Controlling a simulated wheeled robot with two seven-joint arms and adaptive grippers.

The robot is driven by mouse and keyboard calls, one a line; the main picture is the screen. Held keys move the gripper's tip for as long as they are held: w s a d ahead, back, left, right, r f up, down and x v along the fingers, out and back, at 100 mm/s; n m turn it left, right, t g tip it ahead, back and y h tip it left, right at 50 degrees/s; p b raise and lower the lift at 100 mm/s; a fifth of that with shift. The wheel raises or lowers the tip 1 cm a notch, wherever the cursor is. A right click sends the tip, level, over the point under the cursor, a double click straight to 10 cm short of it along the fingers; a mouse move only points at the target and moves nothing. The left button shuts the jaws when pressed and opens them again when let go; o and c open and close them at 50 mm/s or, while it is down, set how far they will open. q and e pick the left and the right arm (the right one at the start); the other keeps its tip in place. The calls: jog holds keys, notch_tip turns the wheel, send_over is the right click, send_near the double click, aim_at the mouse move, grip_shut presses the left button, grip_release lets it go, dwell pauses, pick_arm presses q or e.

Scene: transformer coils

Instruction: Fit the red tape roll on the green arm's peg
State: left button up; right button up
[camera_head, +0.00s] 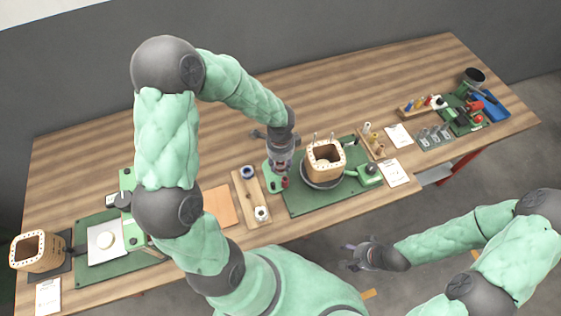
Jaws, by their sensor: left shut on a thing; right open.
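My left gripper (284,178) reaches down over the middle of the table and is shut on a small red thing (285,183), which looks like the red tape roll. The gripper hides most of it. The green arm (270,180) is right beside and under the gripper, at the left edge of the middle green mat. Its peg is hidden or too small to make out, so I cannot tell whether the roll touches it. My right gripper (358,256) is open and empty, in front of the table over the floor.
A wooden board (249,197) left of the green arm carries a blue roll (248,172) and a white roll (261,213). A wooden coil block (325,163) stands on the green mat (300,203) to the right. The table behind the gripper is clear.

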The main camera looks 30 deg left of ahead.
pick_arm(q)
jog(key=shift+f, duration=0.3)
jog(key=o, duration=1)
jog(key=shift+c, duration=0.2)
jog(key=o, duration=0.4)
jog(key=shift+r, duration=0.1)
jog(key=shift+r+p, duration=2.05)
jog(key=shift+r, duration=0.45)
